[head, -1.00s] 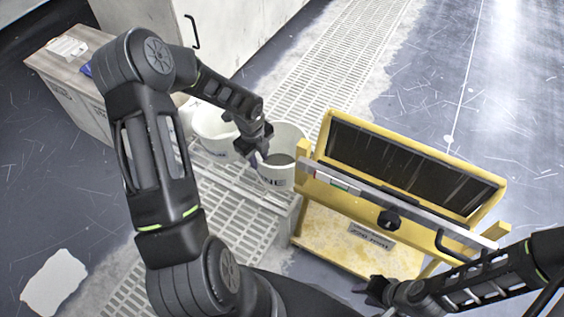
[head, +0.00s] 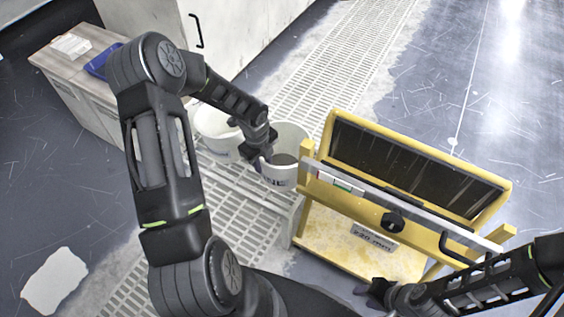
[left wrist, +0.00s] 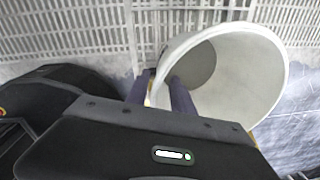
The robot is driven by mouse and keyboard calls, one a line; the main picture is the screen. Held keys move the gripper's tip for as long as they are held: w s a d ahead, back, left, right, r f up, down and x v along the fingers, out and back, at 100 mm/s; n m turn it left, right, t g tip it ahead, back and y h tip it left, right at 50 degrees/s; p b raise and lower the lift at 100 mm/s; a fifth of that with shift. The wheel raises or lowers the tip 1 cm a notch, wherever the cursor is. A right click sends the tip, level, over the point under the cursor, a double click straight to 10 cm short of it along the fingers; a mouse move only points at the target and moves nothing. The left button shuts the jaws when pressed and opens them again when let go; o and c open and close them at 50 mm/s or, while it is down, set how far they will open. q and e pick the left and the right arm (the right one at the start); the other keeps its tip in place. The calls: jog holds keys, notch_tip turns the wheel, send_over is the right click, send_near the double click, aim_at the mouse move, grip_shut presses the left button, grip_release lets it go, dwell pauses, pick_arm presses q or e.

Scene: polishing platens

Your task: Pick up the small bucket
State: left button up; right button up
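A small white bucket (head: 281,178) with dark lettering stands on the pale slatted platform beside the yellow stand. My left gripper (head: 262,160) is at its left rim. In the left wrist view the bucket (left wrist: 262,75) lies tilted across the picture, mouth towards the camera. The two fingers of the left gripper (left wrist: 161,88) are spread with a gap, one on each side of the near rim wall; firm contact does not show. My right gripper (head: 376,291) is low at the right, by the stand's base; its fingers are too dark to read.
Another white bucket (head: 212,138) stands just left, partly behind my left arm. A yellow stand (head: 318,188) with a dark panel and a level bar is close on the right.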

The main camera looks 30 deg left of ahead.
aim_at(265, 174)
pick_arm(q)
jog(key=f+b, duration=0.1)
jog(key=f, duration=0.4)
jog(key=shift+w+f, duration=0.1)
jog(key=shift+w, duration=0.1)
jog(key=shift+c, duration=0.6)
grip_shut()
dwell(1.0)
